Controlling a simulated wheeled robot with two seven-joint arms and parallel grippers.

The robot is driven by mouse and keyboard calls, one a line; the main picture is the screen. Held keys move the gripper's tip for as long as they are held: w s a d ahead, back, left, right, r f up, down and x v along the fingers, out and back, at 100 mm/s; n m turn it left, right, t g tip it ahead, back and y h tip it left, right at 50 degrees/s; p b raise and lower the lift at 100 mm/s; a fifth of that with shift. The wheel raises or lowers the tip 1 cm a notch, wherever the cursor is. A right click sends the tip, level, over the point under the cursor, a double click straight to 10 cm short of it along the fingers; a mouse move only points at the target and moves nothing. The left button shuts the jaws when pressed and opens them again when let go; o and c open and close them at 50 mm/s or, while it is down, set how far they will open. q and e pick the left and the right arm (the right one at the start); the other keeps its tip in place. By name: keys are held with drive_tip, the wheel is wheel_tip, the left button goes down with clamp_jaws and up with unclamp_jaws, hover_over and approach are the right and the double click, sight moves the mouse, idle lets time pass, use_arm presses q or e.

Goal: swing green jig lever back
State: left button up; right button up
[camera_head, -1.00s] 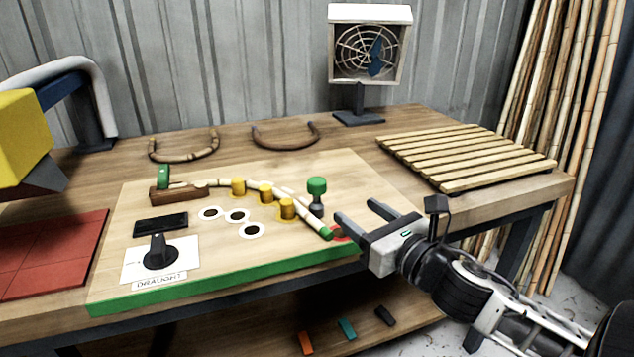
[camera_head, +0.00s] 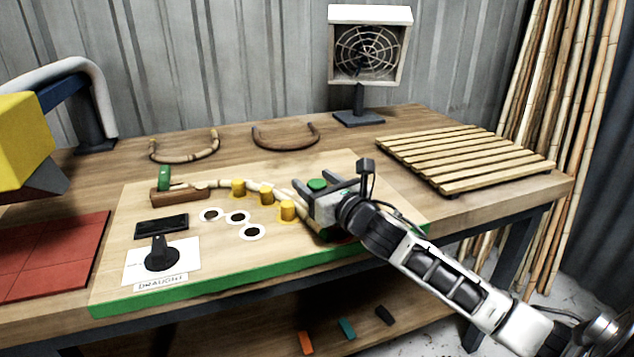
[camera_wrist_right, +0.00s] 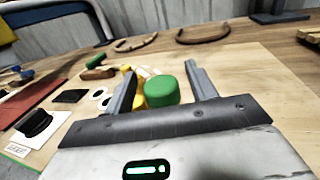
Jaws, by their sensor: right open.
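The green knob (camera_head: 317,185) of the jig lever stands at the right part of the wooden jig board (camera_head: 200,273); its dark post is mostly hidden by my gripper. My right gripper (camera_head: 309,200) is open, with a finger on each side of the knob. In the right wrist view the green knob (camera_wrist_right: 162,91) sits between the two open fingers, closer to the left one; contact cannot be told. My left gripper is not in view.
A small green handle (camera_head: 163,177) stands at the brown clamp block (camera_head: 180,197). A black draught dial (camera_head: 160,256) is front left. A fan (camera_head: 366,50), bent rattan pieces (camera_head: 285,138) and a slatted rack (camera_head: 465,158) stand behind and right.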

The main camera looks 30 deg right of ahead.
clamp_jaws()
